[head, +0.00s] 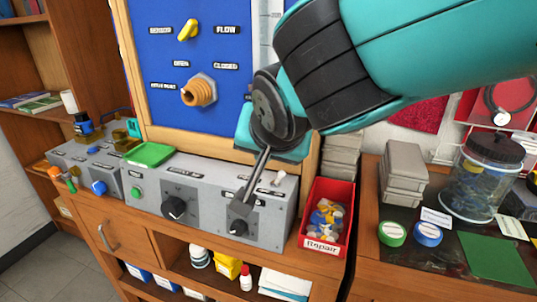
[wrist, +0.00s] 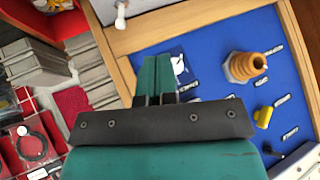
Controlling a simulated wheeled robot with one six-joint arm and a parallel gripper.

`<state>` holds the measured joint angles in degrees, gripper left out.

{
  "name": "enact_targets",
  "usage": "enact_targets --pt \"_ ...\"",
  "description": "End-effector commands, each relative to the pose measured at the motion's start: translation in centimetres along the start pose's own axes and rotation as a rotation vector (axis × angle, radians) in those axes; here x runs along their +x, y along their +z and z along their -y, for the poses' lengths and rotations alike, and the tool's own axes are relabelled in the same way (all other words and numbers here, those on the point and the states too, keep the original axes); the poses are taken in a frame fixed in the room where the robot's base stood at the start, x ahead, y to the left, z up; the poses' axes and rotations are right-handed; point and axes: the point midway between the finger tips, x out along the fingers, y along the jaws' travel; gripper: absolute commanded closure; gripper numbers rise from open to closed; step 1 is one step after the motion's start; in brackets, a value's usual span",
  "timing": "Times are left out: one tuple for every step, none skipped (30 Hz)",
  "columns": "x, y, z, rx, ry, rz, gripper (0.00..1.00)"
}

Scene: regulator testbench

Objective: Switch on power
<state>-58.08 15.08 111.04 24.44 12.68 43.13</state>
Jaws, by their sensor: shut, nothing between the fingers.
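A grey control box (head: 205,200) sits on the bench with a green button (head: 136,192) at its left end, a black knob (head: 174,208) in the middle and another black knob (head: 239,228) at the right. A white toggle (head: 279,177) stands on its upper right; it also shows at the top of the wrist view (wrist: 121,16). Small labels on the box are too blurred to read. My gripper (wrist: 157,65) is shut and empty.
Behind the box is a blue panel (head: 210,60) with a yellow knob and a brass fitting (head: 199,91). A red bin (head: 330,205) stands close on the right. A green tray (head: 149,154) lies at the box's left end. A glass jar (head: 478,180) stands farther right.

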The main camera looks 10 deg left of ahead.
Motion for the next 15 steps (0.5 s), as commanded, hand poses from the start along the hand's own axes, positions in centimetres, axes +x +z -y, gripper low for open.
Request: enact_targets --pt "-0.9 0.1 0.0 -0.001 -0.004 -0.001 1.0" --pt "-1.4 0.1 0.0 0.0 -0.005 -0.001 1.0" --pt "-2.0 0.1 0.0 -0.001 -0.004 -0.001 1.0" --pt "-2.4 0.1 -0.1 -0.001 -0.003 -0.001 1.0" --pt "-2.7 0.1 -0.1 -0.001 -0.003 -0.001 1.0" --pt "-3.0 0.1 -0.1 -0.001 -0.002 -0.001 1.0" --pt "-3.3 0.1 -0.1 -0.001 -0.002 0.0 1.0" --pt "-3.4 0.1 -0.2 -0.001 -0.001 0.0 1.0" --pt "-3.6 0.1 -0.2 0.0 0.0 0.0 1.0" --pt "-3.7 0.1 -0.3 0.0 0.001 0.001 1.0" --pt "-3.7 0.1 -0.3 0.0 0.001 0.001 1.0" --pt "-3.8 0.1 -0.3 0.0 0.001 0.001 1.0" --pt "-3.8 0.1 -0.3 0.0 0.001 0.001 1.0" --pt "-3.8 0.1 -0.3 0.0 0.001 0.001 1.0" --pt "-3.8 0.1 -0.3 0.0 0.001 0.001 1.0"
